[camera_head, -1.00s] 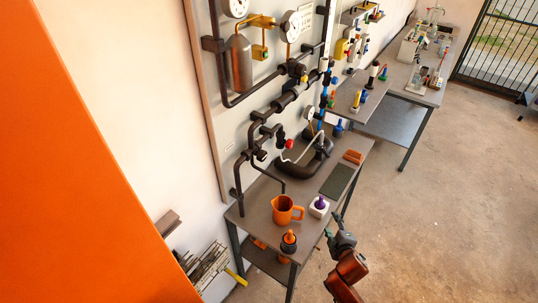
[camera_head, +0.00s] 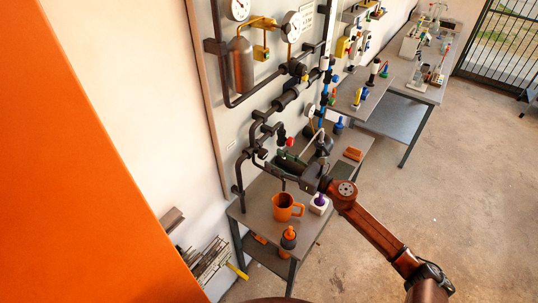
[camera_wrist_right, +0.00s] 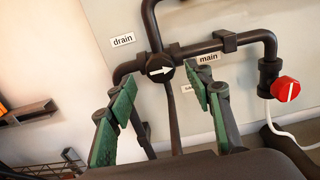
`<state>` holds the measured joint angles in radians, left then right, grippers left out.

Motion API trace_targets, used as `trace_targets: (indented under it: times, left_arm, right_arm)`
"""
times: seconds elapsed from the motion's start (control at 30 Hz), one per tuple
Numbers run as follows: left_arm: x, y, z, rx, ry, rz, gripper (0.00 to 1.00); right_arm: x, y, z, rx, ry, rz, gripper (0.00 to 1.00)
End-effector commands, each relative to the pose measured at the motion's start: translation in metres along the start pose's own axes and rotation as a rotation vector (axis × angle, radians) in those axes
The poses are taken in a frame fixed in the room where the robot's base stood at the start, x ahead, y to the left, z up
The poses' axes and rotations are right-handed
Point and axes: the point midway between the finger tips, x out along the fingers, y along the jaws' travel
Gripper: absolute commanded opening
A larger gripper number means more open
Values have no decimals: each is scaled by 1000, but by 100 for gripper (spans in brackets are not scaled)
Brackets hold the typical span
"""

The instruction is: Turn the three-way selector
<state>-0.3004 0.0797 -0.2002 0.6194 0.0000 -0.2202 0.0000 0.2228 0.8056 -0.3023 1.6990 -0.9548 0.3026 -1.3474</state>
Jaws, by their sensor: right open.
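The three-way selector (camera_wrist_right: 160,70) is a round black knob with a white arrow on dark pipework. Its arrow points right, towards the "main" label (camera_wrist_right: 208,58); the "drain" label (camera_wrist_right: 122,40) is at upper left. My right gripper (camera_wrist_right: 160,92) is open, with green-padded fingers to the left and right below the knob in the wrist view. The knob appears in the gap between them, and nothing is held. In the head view, the right gripper (camera_head: 274,166) reaches left over the bench towards the wall pipes. My left gripper is not in view.
A red knob (camera_wrist_right: 285,89) with a white mark is on the pipe at right, beside a white hose. On the bench are an orange jug (camera_head: 283,208), an orange-capped bottle (camera_head: 289,238) and a white block with a purple top (camera_head: 319,204). Pipes crowd the wall board.

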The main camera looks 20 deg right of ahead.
Motion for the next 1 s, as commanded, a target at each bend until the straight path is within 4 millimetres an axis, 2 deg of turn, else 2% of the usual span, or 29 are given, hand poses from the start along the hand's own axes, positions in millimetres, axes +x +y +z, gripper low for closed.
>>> trace_targets:
  times: [0.1, 0.23, 0.4, 0.63, 1.0]
  left_arm:
    - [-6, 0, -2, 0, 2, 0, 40]
    - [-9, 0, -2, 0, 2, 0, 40]
    - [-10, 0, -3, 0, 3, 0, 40]
    - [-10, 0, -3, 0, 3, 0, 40]
    - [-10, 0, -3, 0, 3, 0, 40]
  right_arm:
    - [19, 0, 3, 1, -1, 1, 47]
    - [33, 0, 2, 2, -2, 0, 47]
    - [40, 0, 0, 3, 0, 0, 47]
    - [40, 0, 0, 3, 0, -1, 46]
    - [40, 0, 0, 3, 0, -1, 21]
